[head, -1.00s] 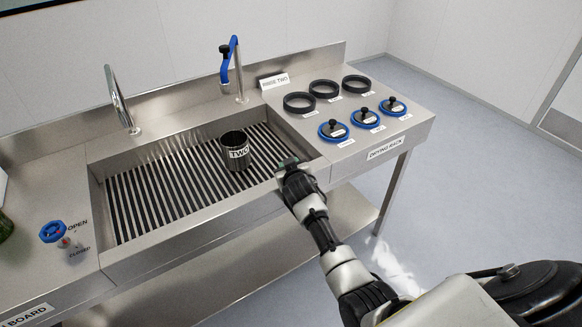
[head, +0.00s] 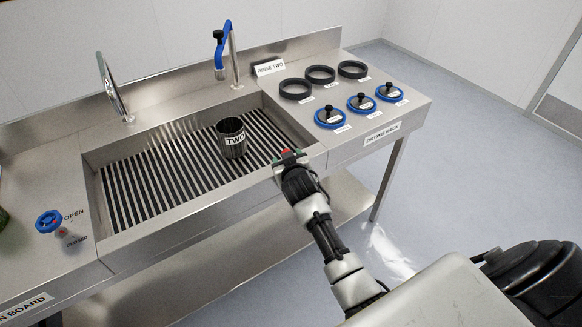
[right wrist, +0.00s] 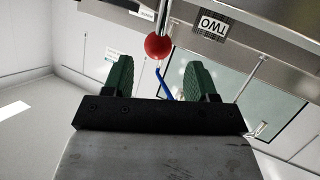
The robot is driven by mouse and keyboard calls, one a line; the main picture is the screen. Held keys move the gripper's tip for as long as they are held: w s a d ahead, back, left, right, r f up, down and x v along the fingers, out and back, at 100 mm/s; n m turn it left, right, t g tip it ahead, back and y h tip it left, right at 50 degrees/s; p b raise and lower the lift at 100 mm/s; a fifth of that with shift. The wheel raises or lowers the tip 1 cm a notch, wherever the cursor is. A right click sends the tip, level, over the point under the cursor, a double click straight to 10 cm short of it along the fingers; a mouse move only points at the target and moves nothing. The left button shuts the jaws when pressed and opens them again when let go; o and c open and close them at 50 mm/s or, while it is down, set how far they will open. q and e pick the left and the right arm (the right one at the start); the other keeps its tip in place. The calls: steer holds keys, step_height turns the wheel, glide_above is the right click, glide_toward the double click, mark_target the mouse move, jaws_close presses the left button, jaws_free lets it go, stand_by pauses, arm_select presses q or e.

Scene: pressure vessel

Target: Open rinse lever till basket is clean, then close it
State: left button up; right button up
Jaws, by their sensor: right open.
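The basket labelled TWO (head: 231,138), a dark cylinder, stands upright on the slatted floor of the sink (head: 125,180). Its label (right wrist: 210,27) shows upside down in the right wrist view. A red ball knob (right wrist: 158,47) on a thin metal stem, apparently the rinse lever, shows between and just beyond my right gripper's green fingertips (right wrist: 160,68). The fingers are open and I see no grip on the knob. My left gripper is out of view.
A tap with a blue handle (head: 222,50) stands behind the basket by the RINSE TWO sign (head: 269,68). A plain spout (head: 112,86) is farther left. The drying rack at right holds black rings (head: 295,89) and blue lids (head: 331,117). A blue OPEN/CLOSED valve knob (head: 49,221) is at left.

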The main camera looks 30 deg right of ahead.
steer(key=shift+v, duration=2.65)
steer(key=s+a+f+n+g+y+b, duration=0.15)
steer(key=s+f, duration=0.35)
steer(key=f, duration=0.5)
steer(key=s+a+f+g+y, duration=0.1)
steer(key=s+a+f+g, duration=0.3)
steer(key=f, duration=0.7)
steer(key=s+f+n+g+y, duration=0.1)
steer(key=s+f, duration=0.5)
steer(key=f, duration=0.4)
steer(key=s+f+g, duration=0.2)
steer(key=s+f, duration=0.4)
steer(key=s, duration=0.5)
steer(key=s+f+g, duration=0.2)
steer(key=s+f, duration=0.3)
steer(key=s, duration=0.6)
steer(key=s+f+g+b, duration=0.1)
steer(key=s+f+g, duration=0.1)
steer(key=s+f, duration=0.4)
steer(key=s+y, duration=0.1)
steer(key=s, duration=0.4)
steer(key=shift+s+d+f+n, duration=0.25)
steer(key=shift+d+f+n, duration=0.05)
steer(key=shift+d+n, duration=0.05)
